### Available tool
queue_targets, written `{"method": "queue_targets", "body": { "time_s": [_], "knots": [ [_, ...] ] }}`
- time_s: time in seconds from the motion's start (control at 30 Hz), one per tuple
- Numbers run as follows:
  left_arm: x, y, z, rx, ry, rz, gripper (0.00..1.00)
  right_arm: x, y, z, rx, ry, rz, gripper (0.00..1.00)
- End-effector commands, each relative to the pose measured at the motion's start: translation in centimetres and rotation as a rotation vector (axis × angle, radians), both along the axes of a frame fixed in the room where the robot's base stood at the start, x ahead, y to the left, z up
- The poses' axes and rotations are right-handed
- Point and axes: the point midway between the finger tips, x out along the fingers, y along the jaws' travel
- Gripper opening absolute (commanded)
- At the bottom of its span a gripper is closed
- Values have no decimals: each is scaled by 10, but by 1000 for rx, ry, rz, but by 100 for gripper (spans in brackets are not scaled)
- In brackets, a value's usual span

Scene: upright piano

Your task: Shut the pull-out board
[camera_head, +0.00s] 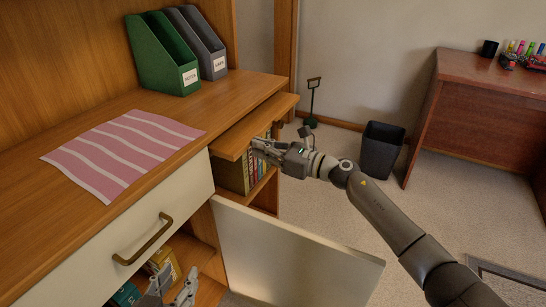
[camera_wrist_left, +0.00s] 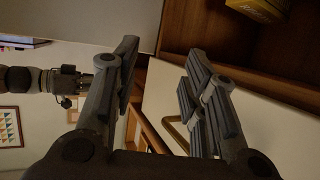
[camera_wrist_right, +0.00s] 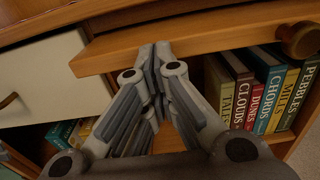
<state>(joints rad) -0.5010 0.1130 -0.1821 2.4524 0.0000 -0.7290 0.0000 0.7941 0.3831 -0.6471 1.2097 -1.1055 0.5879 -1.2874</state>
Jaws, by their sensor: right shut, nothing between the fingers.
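The pull-out board (camera_head: 262,117) is a wooden slab that sticks out from under the desktop, above a shelf of books. In the right wrist view the board (camera_wrist_right: 210,32) spans the top, with a brass knob (camera_wrist_right: 299,40) on its front edge at the right. My right gripper (camera_head: 256,146) is shut and empty at the board's front edge. Its fingertips (camera_wrist_right: 153,46) overlap the edge left of the knob; I cannot tell whether they touch. My left gripper (camera_head: 172,288) is open and empty, low in front of the open cupboard; its spread fingers (camera_wrist_left: 160,68) show in the left wrist view.
A white cupboard door (camera_head: 290,250) stands open below the board. A white drawer (camera_head: 150,235) with a brass handle is left of it. A pink striped cloth (camera_head: 125,150) and a green file holder (camera_head: 160,55) are on the desktop. A dark bin (camera_head: 382,150) stands behind my right arm.

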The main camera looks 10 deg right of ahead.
Motion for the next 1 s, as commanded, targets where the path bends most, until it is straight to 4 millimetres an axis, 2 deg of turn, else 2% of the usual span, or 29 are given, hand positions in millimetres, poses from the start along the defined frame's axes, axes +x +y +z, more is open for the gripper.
{"method": "queue_targets", "body": {
  "time_s": [0.1, 0.23, 0.5, 0.7, 1.0],
  "knots": [
    [13, -8, 27, -41, -169, -11, 40, 8, 14, -2, 2, -1, 3, 0],
    [19, -15, 62, -89, -357, -23, 40, 17, 27, -3, 0, -1, 2, 0],
    [11, -21, 125, -177, -687, -42, 40, 31, 47, -2, 1, -1, 1, 0],
    [0, -22, 151, -217, -831, -49, 40, 37, 55, -1, 0, 0, 1, 0],
    [-7, -21, 163, -235, -896, -52, 40, 40, 59, 1, 2, -1, 0, 0]
  ]
}}
